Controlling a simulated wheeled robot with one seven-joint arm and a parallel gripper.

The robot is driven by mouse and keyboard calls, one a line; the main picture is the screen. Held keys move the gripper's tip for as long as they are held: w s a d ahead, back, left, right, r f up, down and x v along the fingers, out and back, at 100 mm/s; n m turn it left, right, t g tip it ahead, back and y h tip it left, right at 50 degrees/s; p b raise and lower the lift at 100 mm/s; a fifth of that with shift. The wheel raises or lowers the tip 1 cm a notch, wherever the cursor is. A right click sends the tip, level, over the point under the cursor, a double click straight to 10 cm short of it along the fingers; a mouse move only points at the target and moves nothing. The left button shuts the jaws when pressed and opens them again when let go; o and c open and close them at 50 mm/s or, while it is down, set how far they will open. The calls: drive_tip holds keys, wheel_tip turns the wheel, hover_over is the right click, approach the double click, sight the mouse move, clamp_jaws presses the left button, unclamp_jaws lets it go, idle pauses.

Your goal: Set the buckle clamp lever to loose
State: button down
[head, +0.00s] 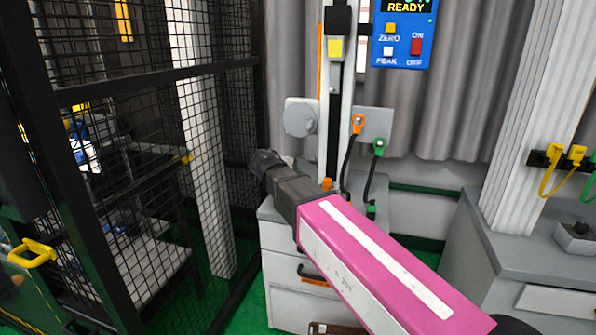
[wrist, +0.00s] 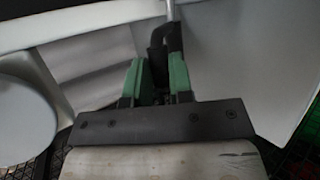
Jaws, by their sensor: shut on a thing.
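In the wrist view, my gripper (wrist: 158,78) has two green fingers closed on a narrow black piece. This black piece, which looks like the buckle clamp lever (wrist: 174,37), stands between the fingertips and sticks up past them, in front of a thin grey rod. Its lower part is hidden by the fingers, so I cannot tell its setting. In the head view, my pink arm reaches in from the lower right toward the cabinet and tower. The fingertips and the lever cannot be made out there.
A black mesh cage (head: 150,150) stands close on the left. A blue control panel (head: 404,35) is above right. Orange (head: 358,122) and green (head: 379,148) plugs with black cables hang beside the tower column. A grey cabinet (head: 285,245) stands below; a bench (head: 540,240) is at right.

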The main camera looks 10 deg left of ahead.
drive_tip(key=s+f+t, duration=0.1)
drive_tip(key=s+f+m+t+h, duration=0.1)
drive_tip(key=f+t, duration=0.1)
drive_tip(key=shift+s+a, duration=0.1)
drive_tip(key=shift+a, duration=0.05)
drive_tip(key=f+t, duration=0.1)
drive_tip(key=f+t+h, duration=0.1)
drive_tip(key=shift+s+a+m+t, duration=0.1)
drive_tip(key=shift+s+m+t, duration=0.2)
drive_tip(key=shift+s+m, duration=0.1)
drive_tip(key=shift+f, duration=0.7)
drive_tip(key=shift+f+h, duration=0.1)
drive_tip(key=shift+h, duration=0.2)
drive_tip(key=c, duration=1)
unclamp_jaws()
drive_tip(key=v, duration=1.1)
